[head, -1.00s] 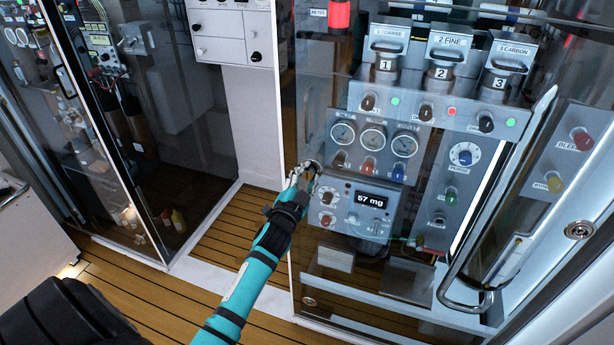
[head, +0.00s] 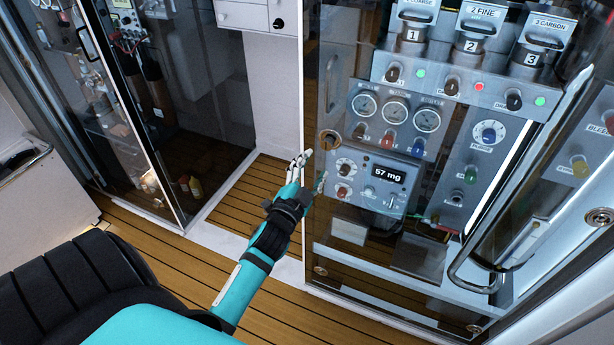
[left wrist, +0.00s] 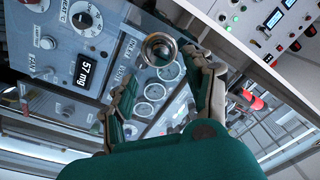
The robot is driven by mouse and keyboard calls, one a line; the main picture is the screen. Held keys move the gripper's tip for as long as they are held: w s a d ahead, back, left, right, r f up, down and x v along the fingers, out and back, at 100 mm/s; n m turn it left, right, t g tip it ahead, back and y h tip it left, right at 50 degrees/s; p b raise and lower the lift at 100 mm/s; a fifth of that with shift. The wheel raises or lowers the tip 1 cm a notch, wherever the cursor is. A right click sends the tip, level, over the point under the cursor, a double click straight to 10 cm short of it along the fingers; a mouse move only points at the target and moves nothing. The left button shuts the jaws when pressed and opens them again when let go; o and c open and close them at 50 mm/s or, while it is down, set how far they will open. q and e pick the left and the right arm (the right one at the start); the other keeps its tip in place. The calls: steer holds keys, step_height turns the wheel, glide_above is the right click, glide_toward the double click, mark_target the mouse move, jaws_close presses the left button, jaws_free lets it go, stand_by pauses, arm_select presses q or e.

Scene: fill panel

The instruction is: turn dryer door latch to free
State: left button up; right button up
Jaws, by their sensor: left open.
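A round brass-coloured latch (head: 330,138) sits on the left edge of the clear door (head: 345,225) in the head view, beside the gauges. In the left wrist view, a round metal latch (left wrist: 159,49) shows between and beyond the fingers. I cannot tell which way it is turned. My left gripper (head: 311,170) is open and empty, just below and left of the latch, apart from it in the head view. Its two fingers (left wrist: 162,72) spread either side of the latch in the wrist view. My right gripper is not in view.
Behind the door are three gauges (head: 396,111), a "57 mg" display (head: 388,174) and several knobs. A long curved metal handle (head: 520,180) stands out at the right. Another round fitting (head: 600,217) is farther right. Wooden floor (head: 235,205) lies open to the left.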

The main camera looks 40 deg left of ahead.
arm_select(q)
steer(key=shift+v, duration=1.7)
steer(key=s+d+f+n+g+h, duration=0.1)
steer(key=s+d+f+g, duration=0.25)
steer(key=f, duration=0.85)
steer(key=s+d+f+g+h, duration=0.2)
steer(key=s+f, duration=0.2)
steer(key=f, duration=0.9)
steer(key=s+d+f+n+g+h, duration=0.1)
steer(key=s+d+f+g, duration=0.25)
steer(key=f, duration=0.85)
steer(key=s+d+f+g, duration=0.1)
steer(key=s+f, duration=0.4)
steer(key=s, duration=0.5)
steer(key=s+f+n+g, duration=0.1)
steer(key=s+f+g, duration=0.3)
steer(key=s, duration=0.6)
steer(key=s+d+f+g, duration=0.1)
steer(key=s+f+g, duration=0.2)
steer(key=s+f, duration=0.5)
steer(key=s, duration=0.2)
steer(key=shift+s+d+n+h, duration=0.3)
steer(key=shift+s+n, duration=0.05)
steer(key=shift+n, duration=0.05)
steer(key=shift+f, duration=0.1)
